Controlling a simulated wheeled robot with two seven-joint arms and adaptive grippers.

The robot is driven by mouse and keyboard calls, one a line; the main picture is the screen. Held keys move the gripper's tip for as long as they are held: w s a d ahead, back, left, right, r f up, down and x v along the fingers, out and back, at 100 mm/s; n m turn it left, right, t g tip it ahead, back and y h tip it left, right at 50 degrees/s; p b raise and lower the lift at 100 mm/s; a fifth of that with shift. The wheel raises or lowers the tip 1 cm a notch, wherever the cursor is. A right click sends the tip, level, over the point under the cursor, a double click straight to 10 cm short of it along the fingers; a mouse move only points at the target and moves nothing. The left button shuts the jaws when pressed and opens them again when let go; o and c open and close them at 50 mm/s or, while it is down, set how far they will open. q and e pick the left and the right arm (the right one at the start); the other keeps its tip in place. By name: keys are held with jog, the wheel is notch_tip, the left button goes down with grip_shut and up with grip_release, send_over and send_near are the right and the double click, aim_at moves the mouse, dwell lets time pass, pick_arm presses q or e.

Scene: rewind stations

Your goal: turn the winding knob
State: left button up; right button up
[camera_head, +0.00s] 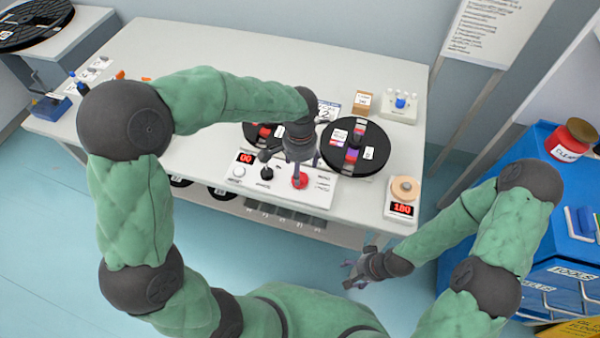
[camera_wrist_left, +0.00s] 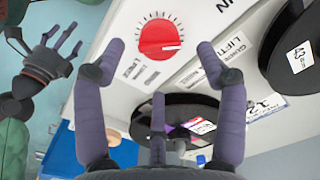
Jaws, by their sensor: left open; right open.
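A red round knob (camera_head: 300,181) sits on the white control panel (camera_head: 318,197), below my left gripper (camera_head: 301,164). In the left wrist view the red knob (camera_wrist_left: 158,38) has a ring of scale marks around it. The spread fingers of my left gripper (camera_wrist_left: 160,62) are open, with nothing between them. The knob lies ahead of the fingertips; I cannot tell the exact gap. My right gripper (camera_head: 356,272) is open and empty, off the table's front edge; it also shows in the left wrist view (camera_wrist_left: 58,55).
Two black reels stand behind the panel; the right reel (camera_head: 356,147) is in clear view. A black lever (camera_head: 266,172) and a white knob (camera_head: 239,171) are left of the red knob. A device reading 1.80 (camera_head: 402,207) stands at the right corner.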

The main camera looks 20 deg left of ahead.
pick_arm(q)
notch_tip(320, 180, up, 7)
dwell(0.3)
jog(key=shift+f, duration=0.1)
dwell(0.4)
